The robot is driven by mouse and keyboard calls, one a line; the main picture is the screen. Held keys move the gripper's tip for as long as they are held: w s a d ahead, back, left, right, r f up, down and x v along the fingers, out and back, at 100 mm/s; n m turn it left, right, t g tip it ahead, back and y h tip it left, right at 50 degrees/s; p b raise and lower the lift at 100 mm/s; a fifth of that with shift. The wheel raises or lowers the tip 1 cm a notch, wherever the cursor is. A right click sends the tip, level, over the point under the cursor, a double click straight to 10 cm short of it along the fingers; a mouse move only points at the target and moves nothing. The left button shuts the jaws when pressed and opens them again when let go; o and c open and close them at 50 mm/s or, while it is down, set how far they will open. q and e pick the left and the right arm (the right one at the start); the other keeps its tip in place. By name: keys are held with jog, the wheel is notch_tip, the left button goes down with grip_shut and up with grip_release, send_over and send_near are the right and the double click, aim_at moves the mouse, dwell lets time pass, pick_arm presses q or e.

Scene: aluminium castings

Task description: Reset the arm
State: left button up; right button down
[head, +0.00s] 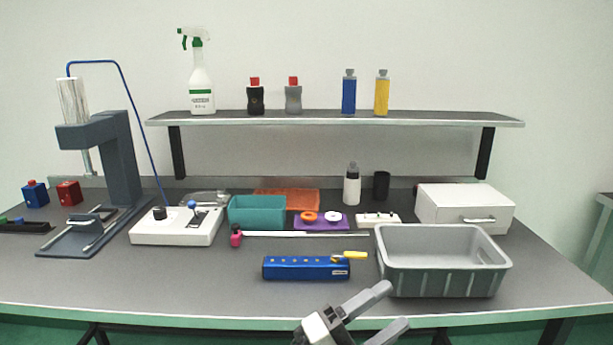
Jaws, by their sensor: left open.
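My left gripper (397,305) shows at the bottom centre of the head view, at the front edge of the table. Its two grey fingers are apart and point up and to the right, with nothing between them. The fingertips are just in front of the grey-green bin (443,276) in this view; I cannot tell the exact gap. The rest of my left arm is cut off by the lower frame edge. My right gripper does not show.
A blue block (306,268) with a yellow lever lies left of the bin. A press (115,160), a white control box (177,232) and a teal tray (257,212) stand further left. A white drawer box (465,207) stands behind the bin. A shelf (330,119) holds bottles.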

pick_arm(q)
jog(key=a+f+n+t+y, duration=0.8)
jog(key=a+f+n+y, duration=0.1)
jog(key=n, duration=0.5)
jog(key=s+a+f+n+g+y+b, duration=0.2)
jog(key=s+a+f+n, duration=0.4)
jog(key=f, duration=0.3)
jog(key=s+a+f+n+g+y+b, duration=0.3)
jog(key=s+a+f+n+y, duration=0.3)
jog(key=s+a+f, duration=0.3)
jog(key=shift+a+f+n+g+y, duration=0.3)
jog(key=shift+f+n+g+y, duration=0.15)
jog(key=shift+f+n, duration=0.35)
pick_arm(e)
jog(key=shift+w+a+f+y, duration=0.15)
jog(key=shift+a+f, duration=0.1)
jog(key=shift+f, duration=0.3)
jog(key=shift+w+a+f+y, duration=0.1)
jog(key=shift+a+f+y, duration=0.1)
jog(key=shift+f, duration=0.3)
pick_arm(q)
jog(key=shift+r, duration=0.1)
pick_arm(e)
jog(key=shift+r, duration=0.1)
